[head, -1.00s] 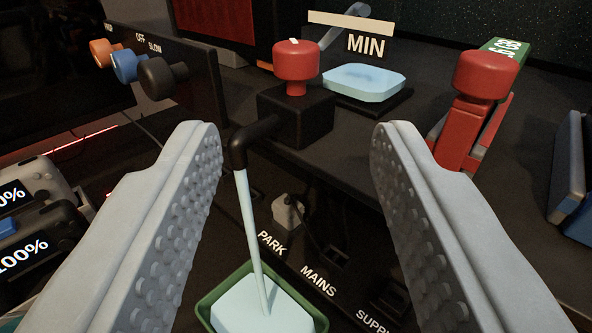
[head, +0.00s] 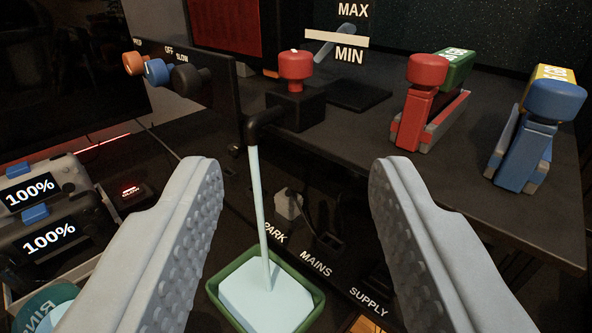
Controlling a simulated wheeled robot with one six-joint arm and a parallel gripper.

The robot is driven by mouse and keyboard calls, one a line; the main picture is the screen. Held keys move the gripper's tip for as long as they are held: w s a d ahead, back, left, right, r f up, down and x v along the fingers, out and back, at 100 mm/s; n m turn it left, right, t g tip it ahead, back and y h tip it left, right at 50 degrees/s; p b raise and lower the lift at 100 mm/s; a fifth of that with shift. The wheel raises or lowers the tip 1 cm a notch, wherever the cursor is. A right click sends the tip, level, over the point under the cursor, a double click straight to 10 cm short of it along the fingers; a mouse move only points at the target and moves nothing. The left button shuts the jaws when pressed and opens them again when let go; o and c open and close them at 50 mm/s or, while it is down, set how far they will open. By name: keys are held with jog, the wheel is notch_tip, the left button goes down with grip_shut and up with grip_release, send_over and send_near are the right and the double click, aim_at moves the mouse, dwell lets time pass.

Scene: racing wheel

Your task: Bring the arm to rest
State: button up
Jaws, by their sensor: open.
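My gripper (head: 297,172) is open and empty, its two grey studded fingers wide apart in the lower half of the view. Between and beyond them, a pale blue stream (head: 260,215) runs from a black spout (head: 262,122) down into a green tray (head: 312,312). Pale blue liquid (head: 262,298) covers much of the tray. A red knob (head: 296,67) stands on the black block behind the spout. Neither finger appears to touch anything. The rest of my arm is out of view.
Red (head: 425,95) and blue (head: 540,120) clamp-like devices stand at right on the dark table (head: 480,205). Orange (head: 133,62), blue (head: 157,72) and black (head: 190,82) knobs sit on a panel at left. Two controllers (head: 60,215) reading 100% lie at lower left.

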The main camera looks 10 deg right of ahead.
jog(key=s+a+r+n+y, duration=0.1)
jog(key=s+a+r, duration=0.3)
jog(key=s+a, duration=0.5)
jog(key=s+a+r+y, duration=0.1)
jog(key=s+a+r, duration=0.4)
jog(key=s+a, duration=0.4)
jog(key=shift+s+a+n+y, duration=0.15)
jog(key=shift+n+y, duration=0.25)
